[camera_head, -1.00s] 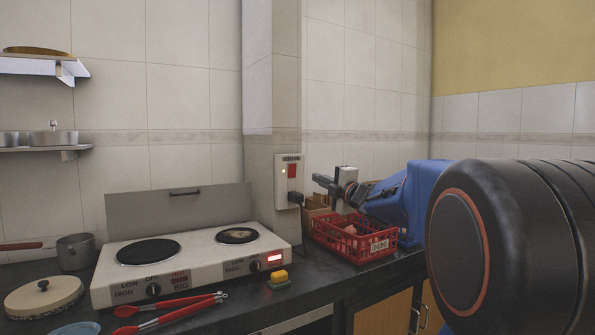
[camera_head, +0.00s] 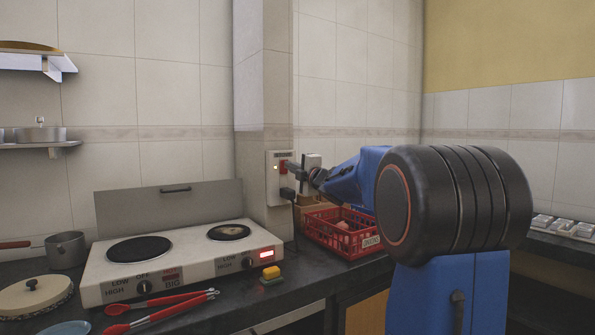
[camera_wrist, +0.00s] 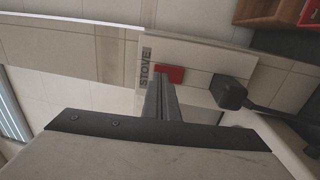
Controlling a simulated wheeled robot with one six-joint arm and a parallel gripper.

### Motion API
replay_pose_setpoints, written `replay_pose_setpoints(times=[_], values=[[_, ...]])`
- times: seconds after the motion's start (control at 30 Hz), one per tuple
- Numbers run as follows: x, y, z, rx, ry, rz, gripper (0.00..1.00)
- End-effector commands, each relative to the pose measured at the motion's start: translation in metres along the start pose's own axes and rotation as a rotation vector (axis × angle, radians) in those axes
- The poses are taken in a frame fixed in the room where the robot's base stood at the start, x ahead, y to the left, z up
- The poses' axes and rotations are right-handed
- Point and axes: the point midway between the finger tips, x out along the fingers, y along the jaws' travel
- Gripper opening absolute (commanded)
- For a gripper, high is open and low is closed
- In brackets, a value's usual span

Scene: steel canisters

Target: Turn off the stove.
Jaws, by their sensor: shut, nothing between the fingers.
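The stove (camera_head: 180,262) is a white two-burner hot plate on the dark counter, with a red indicator lit at its front right. In the wrist view the socket plate (camera_wrist: 199,54) carries the label STOVE beside the red switch (camera_wrist: 170,74). My gripper (camera_head: 289,166) is shut and empty, its fingertips at the red switch. I cannot tell whether they touch it. The fingers partly hide the switch.
A black plug (camera_head: 288,193) sits in the socket below the switch. A red basket (camera_head: 335,240) stands on the counter under my arm.

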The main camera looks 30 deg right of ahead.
Motion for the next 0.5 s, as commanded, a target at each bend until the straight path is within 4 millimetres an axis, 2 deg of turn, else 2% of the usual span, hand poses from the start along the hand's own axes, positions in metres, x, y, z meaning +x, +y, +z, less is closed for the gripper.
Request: replay_pose_setpoints(times=[0.2, 0.5], values=[[0.0128, 0.0002, 0.0, 0.0, 0.0, 0.001, 0.0], [0.0136, 0.0001, 0.0, 0.001, 0.0, 0.0, 0.0]])
